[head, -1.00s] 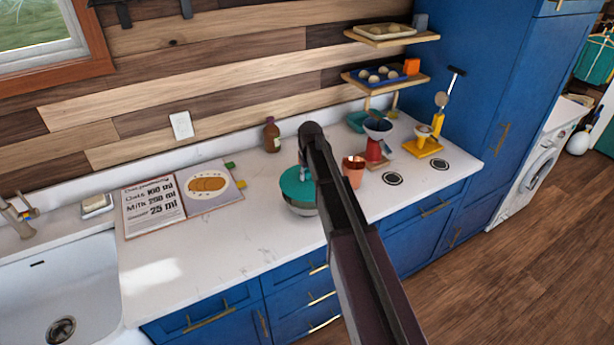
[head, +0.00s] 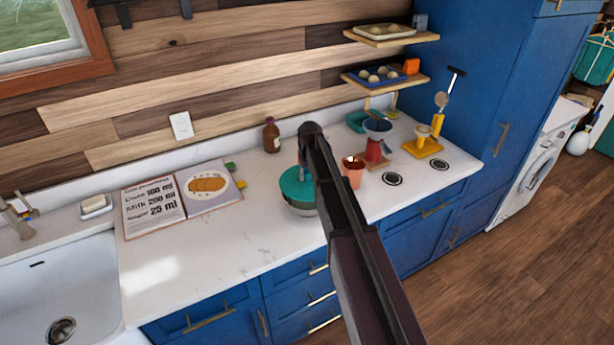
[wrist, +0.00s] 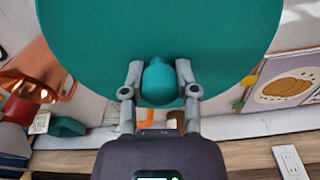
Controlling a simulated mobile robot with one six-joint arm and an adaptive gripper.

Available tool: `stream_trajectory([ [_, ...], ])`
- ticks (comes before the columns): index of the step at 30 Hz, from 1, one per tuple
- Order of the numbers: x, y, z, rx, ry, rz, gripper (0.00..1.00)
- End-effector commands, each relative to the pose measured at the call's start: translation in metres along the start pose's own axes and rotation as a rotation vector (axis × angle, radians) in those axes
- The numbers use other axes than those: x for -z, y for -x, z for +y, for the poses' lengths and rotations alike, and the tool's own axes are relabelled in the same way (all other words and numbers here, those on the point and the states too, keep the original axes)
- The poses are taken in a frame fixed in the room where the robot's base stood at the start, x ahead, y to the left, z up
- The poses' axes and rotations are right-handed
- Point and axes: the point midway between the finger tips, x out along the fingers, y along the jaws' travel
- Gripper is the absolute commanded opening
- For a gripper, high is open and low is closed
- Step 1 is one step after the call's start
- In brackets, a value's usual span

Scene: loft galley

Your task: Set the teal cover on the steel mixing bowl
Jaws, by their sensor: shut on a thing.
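The teal cover (head: 296,184) is a round disc with a knob. In the head view it lies over the steel mixing bowl (head: 300,209), whose grey side shows below it. My arm hides the cover's right part, so I cannot tell whether the cover rests fully on the rim. In the wrist view the cover (wrist: 90,35) fills the upper middle, and my gripper (wrist: 160,83) is shut on its knob (wrist: 160,82). The bowl is hidden behind the cover there.
A copper cup (head: 353,171) stands close to the right of my arm. A brown bottle (head: 271,135) stands behind, and an open recipe book (head: 152,208) lies to the left. The front left counter is clear.

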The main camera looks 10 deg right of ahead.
Motion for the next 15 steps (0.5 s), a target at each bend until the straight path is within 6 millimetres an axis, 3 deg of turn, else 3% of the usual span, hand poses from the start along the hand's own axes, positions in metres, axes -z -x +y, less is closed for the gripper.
stream_trajectory([
  [15, -0.001, -0.0082, -0.0003, 0.0, 0.0, 0.0, 0.0],
])
